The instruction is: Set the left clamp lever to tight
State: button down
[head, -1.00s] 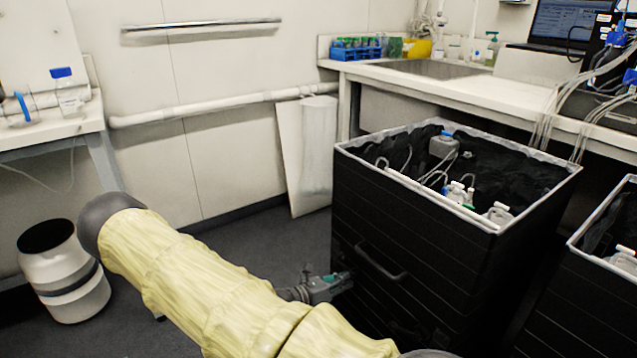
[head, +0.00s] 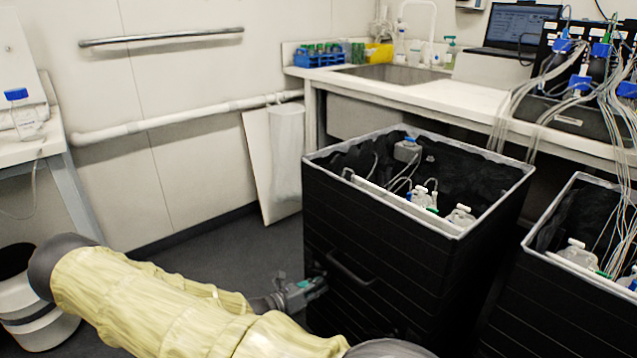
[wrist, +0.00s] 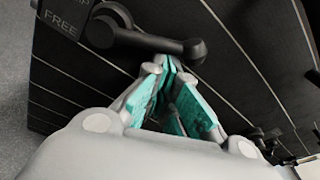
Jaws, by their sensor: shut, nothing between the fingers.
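A dark clamp lever (wrist: 150,38) is on the black box face at the top of the wrist view, with a round hub at its left and a knob at its right end. A label reading FREE (wrist: 60,22) is left of the hub; another label above it is cut off. My gripper (wrist: 172,66) is shut and empty, its teal pads meeting just below the lever's arm; I cannot tell whether they touch it. In the head view my gripper (head: 316,284) is at the left part of the box's front; the lever is not clear there.
The black box (head: 400,275) holds bottles and tubing and has a bar handle (head: 350,268) right of my gripper. A second black box (head: 540,300) stands at the right. Dark fittings (wrist: 268,138) show at the wrist view's lower right. Open floor lies left of the box.

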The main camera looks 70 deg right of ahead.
jog(key=shift+f, duration=0.1)
jog(key=f, duration=0.1)
jog(key=s+f, duration=0.1)
jog(key=f, duration=0.1)
jog(key=shift+s+f+b, duration=0.1)
jog(key=shift+s+b, duration=0.25)
jog(key=shift+w+a, duration=0.1)
jog(key=shift+a, duration=0.25)
jog(key=p+v, duration=0.2)
jog(key=v, duration=0.7)
jog(key=shift+a, duration=0.2)
jog(key=shift+w, duration=0.1)
